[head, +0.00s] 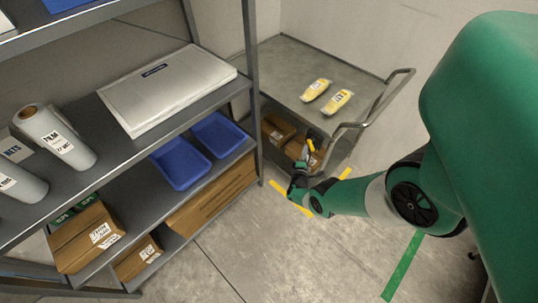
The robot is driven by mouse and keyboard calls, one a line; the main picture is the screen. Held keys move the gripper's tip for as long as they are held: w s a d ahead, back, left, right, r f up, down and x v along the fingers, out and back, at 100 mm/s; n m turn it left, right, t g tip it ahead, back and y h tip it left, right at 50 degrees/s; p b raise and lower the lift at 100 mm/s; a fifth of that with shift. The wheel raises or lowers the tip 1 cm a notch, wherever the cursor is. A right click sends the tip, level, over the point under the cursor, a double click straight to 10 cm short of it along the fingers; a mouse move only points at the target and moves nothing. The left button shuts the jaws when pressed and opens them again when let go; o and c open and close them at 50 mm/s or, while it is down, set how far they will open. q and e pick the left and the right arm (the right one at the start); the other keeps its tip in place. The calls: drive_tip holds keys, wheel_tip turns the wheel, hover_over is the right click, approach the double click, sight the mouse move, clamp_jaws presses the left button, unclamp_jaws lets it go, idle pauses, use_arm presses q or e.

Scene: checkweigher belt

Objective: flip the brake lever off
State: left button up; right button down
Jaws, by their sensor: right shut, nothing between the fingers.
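The brake lever (311,146) appears as a small yellow-orange piece low at the near end of the grey cart (285,70). My right gripper (303,166) is shut and empty, just below the lever in the picture. It is small and dark there, and I cannot tell whether it touches the lever. The lever's base and pivot are hidden or too small to make out. My left gripper is not in view.
Two yellow packs (327,96) lie on the cart top, and cardboard boxes (277,130) sit on its lower deck. The cart's bent handle (385,105) rises near my right arm. A loaded grey shelf (200,118) stands left. Floor in front is clear.

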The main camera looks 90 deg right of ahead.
use_arm(q)
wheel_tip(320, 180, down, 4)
drive_tip(key=b, duration=0.3)
use_arm(e)
wheel_tip(320, 180, down, 3)
drive_tip(key=w+d, duration=0.1)
drive_tip(key=w, duration=0.2)
use_arm(q)
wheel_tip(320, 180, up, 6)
drive_tip(key=p, duration=0.6)
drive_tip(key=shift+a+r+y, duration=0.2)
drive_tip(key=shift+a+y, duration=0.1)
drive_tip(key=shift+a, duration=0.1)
use_arm(e)
drive_tip(key=w+a+r, duration=0.1)
drive_tip(key=a+r, duration=0.3)
drive_tip(key=a, duration=0.5)
drive_tip(key=shift+w, duration=0.35)
drive_tip(key=shift+w, duration=0.1)
